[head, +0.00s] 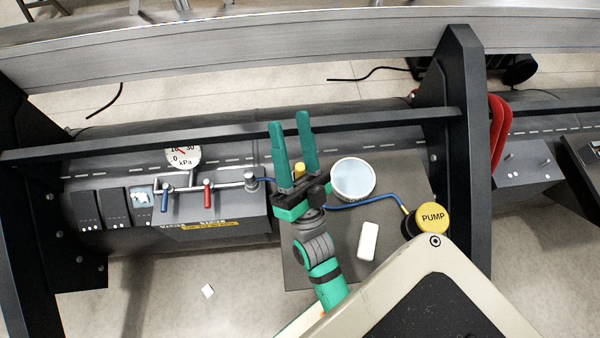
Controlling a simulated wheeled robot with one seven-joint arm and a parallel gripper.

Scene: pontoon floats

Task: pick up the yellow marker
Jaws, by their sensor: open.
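A small yellow thing (299,169), which looks like the yellow marker, shows between the fingers of my gripper near their base. Most of it is hidden by the gripper body, so I cannot tell its full shape or whether a finger touches it. My gripper (290,120) is open, with its two long green fingers apart and pointing to the back. In the picture its fingertips overlap the dark rail and lie beyond the yellow thing.
A round container (353,179) with a pale blue top stands right of my gripper. A white block (367,241) lies on the dark mat (405,180). A yellow PUMP knob (432,218) with a blue hose is farther right. Left are a valve box (210,225) and gauge (183,157). A dark rail (370,121) crosses behind.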

